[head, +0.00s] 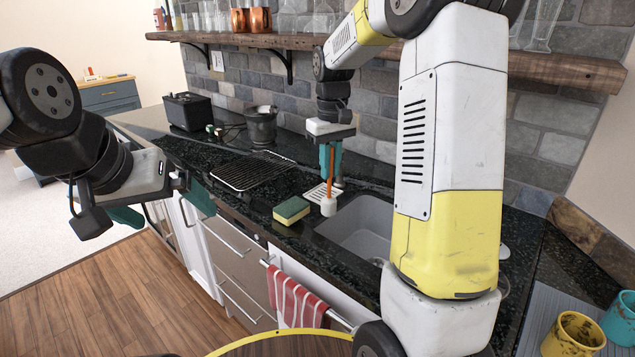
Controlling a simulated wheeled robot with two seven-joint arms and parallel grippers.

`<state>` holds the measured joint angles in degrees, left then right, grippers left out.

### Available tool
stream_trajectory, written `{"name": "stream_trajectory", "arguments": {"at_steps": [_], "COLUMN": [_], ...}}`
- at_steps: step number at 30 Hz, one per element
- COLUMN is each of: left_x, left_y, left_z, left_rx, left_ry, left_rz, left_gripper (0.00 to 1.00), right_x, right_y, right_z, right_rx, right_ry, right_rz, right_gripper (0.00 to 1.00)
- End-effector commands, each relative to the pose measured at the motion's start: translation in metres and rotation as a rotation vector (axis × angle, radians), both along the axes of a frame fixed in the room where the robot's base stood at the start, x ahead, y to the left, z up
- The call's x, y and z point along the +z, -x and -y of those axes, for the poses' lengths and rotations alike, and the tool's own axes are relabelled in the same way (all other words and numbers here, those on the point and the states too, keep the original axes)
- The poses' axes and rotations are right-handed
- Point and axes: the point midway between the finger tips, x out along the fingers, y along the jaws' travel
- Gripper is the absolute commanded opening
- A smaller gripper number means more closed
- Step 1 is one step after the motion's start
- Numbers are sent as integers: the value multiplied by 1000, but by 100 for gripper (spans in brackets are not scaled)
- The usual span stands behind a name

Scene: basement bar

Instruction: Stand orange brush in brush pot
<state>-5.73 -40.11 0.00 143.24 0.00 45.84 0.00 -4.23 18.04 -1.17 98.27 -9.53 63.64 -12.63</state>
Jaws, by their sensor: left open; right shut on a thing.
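The orange brush (330,168) is held upright in my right gripper (330,160), whose teal fingers are shut on its thin handle. At its lower end is a white rounded piece (328,207) just beside the sink; I cannot tell whether this is the brush head or a small pot around it. A dark grey pot (261,127) stands at the back of the counter, left of my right gripper, with something pale at its top. I cannot tell for sure which is the brush pot. My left gripper (163,207) is open and empty, in front of the counter at the left.
A yellow-green sponge (291,210) lies left of the sink (365,228). A black wire rack (250,170) and a white slotted tray (322,192) lie on the dark counter. A black box (187,111) stands far left. Yellow (573,336) and teal mugs (621,318) are at lower right.

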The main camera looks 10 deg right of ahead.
Motion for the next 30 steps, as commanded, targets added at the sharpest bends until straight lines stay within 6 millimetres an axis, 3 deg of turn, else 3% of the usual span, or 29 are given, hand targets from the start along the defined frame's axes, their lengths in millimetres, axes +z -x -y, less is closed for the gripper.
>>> {"name": "stream_trajectory", "arguments": {"at_steps": [18, 30], "left_x": [0, 0], "left_y": [0, 0], "left_z": [0, 0], "left_rx": [0, 0], "left_ry": [0, 0], "left_rz": [0, 0], "left_gripper": [100, 100], "right_x": [-24, -66], "right_y": [0, 0], "right_z": [0, 0], "right_rx": [0, 0], "right_ry": [0, 0], "right_rz": [-1, -2], "right_gripper": [0, 0]}}
